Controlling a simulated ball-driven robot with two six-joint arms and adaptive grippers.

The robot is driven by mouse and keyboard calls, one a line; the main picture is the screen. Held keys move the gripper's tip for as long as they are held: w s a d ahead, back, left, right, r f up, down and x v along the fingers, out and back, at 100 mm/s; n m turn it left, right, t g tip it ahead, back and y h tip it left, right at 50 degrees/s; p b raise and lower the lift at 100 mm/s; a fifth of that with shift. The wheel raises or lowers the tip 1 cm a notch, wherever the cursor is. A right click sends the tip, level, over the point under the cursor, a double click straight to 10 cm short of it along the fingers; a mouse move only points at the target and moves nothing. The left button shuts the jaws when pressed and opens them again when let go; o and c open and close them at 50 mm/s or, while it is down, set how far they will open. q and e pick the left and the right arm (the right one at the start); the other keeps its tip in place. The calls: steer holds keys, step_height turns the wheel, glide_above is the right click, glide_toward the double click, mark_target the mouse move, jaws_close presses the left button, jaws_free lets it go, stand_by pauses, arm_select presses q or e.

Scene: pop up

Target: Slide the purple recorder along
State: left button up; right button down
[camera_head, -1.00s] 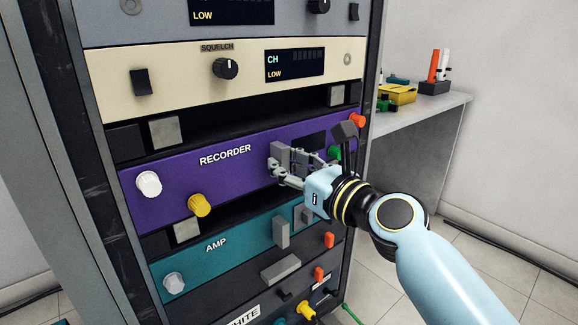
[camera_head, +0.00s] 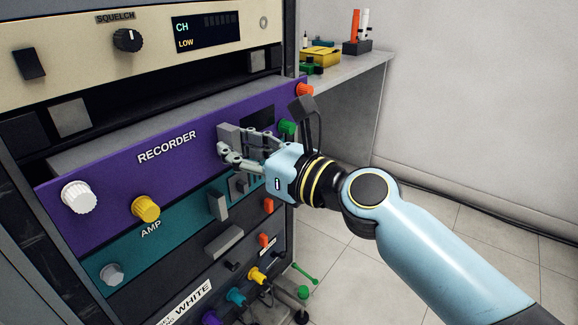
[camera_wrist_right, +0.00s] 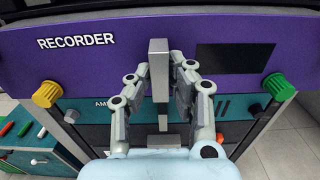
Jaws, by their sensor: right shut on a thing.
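The purple recorder (camera_head: 110,175) is a rack unit with a white label, a white knob and a yellow knob at its left and green and orange knobs at its right. It stands out from the rack, its grey top showing. My right gripper (camera_head: 226,148) is shut on the recorder's grey handle (camera_head: 229,135). In the right wrist view the recorder (camera_wrist_right: 120,62) spans the top, and the fingers (camera_wrist_right: 160,85) close on both sides of the upright handle (camera_wrist_right: 159,62). My left gripper is not in view.
The cream squelch unit (camera_head: 90,55) is above the recorder, and the teal amp unit (camera_head: 130,255) is below it, set further back. A bench (camera_head: 350,72) with a yellow box (camera_head: 320,57) stands behind at the right. Open tiled floor (camera_head: 440,225) lies to the right.

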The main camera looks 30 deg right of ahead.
steer(key=shift+v, duration=2.15)
steer(key=shift+b+v, duration=0.9)
steer(key=shift+v, duration=1.65)
steer(key=c, duration=1.1)
jaws_free()
steer(key=shift+r, duration=0.2)
steer(key=shift+c, duration=0.2)
steer(key=shift+f, duration=0.1)
